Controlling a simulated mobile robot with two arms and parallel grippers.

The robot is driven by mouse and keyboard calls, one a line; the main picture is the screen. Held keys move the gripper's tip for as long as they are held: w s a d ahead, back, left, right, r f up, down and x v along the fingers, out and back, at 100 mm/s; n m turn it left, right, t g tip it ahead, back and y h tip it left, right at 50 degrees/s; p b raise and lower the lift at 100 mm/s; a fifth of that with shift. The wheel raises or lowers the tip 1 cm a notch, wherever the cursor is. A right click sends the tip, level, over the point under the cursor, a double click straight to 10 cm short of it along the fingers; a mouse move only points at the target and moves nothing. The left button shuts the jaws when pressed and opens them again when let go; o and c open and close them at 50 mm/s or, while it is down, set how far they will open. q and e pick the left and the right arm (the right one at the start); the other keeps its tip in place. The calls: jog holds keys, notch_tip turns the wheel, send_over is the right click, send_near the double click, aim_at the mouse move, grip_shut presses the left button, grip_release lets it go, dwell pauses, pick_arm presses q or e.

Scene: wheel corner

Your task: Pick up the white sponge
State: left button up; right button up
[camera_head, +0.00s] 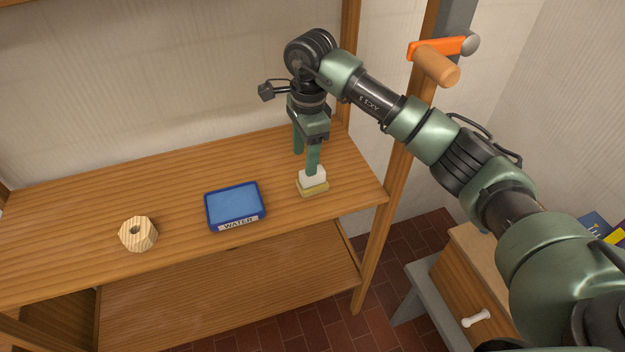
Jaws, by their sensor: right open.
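The white sponge (312,176) is a small block near the right end of the wooden shelf. It sits on a yellowish block or layer (314,189); I cannot tell if the two are one piece. My right gripper (305,163) points down over the shelf with its two green fingers apart. The nearer fingertip overlaps the top of the white sponge in the picture; I cannot tell if it touches. The other finger shows farther back and to the left. Nothing is held. My left gripper is not in view.
A blue tray labelled WATER (260,213) lies left of the sponge. A wooden hexagonal nut (150,238) sits farther left. An orange tool with a wooden handle (437,67) is at the right post. A drawer unit (448,284) stands lower right.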

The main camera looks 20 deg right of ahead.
aim_at(312, 179)
jog(key=shift+d+r+h, duration=0.1)
jog(key=shift+d+h, duration=0.3)
jog(key=shift+d, duration=0.35)
jog(key=shift+d+f, duration=0.15)
jog(key=shift+f, duration=0.15)
notch_tip(312, 179, down, 6)
jog(key=p, duration=0.3)
jog(key=shift+w+r+p, duration=0.15)
jog(key=shift+r+p, duration=0.1)
jog(key=shift+p, duration=0.05)
jog(key=shift+f, duration=0.65)
grip_shut()
